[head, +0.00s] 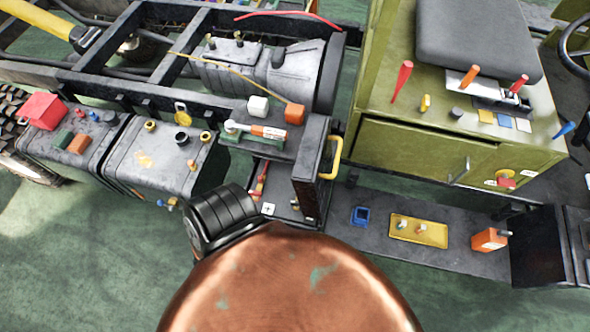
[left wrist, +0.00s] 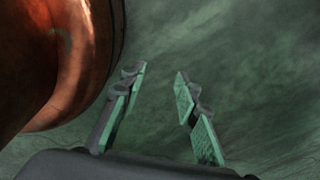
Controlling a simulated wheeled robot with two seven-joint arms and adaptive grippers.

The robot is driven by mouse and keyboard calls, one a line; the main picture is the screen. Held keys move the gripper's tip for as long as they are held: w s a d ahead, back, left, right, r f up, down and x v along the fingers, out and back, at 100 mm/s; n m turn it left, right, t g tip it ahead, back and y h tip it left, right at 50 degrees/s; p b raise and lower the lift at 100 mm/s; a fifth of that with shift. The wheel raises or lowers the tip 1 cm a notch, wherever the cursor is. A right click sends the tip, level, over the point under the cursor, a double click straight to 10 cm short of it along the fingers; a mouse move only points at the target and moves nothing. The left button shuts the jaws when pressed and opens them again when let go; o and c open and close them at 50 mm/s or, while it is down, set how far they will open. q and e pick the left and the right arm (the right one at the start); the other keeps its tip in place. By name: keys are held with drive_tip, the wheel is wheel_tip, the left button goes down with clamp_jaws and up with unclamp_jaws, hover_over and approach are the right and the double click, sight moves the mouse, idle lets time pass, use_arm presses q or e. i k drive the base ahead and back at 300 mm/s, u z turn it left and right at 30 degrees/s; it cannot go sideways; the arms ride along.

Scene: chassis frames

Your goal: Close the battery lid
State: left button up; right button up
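The battery lid (head: 309,172) is a dark panel with a yellow handle (head: 333,160) on its right side. It stands upright, open, at the right of the battery box. Inside the box (head: 282,206), red parts and a white plus label show. My left gripper shows in the left wrist view (left wrist: 158,77); its two green-padded fingers are apart with nothing between them, over green floor. The lid is not in that view. Neither gripper shows in the head view, so the left gripper's distance from the lid cannot be told.
A large copper-coloured rounded body fills the bottom of the head view, just in front of the box. A dark step (head: 372,235) with a yellow tray (head: 418,231) lies right of the lid. An olive cabinet (head: 405,155) stands behind it. Dark tanks (head: 150,172) are at left.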

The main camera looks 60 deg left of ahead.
sight(312, 175)
drive_tip(key=u, duration=1.5)
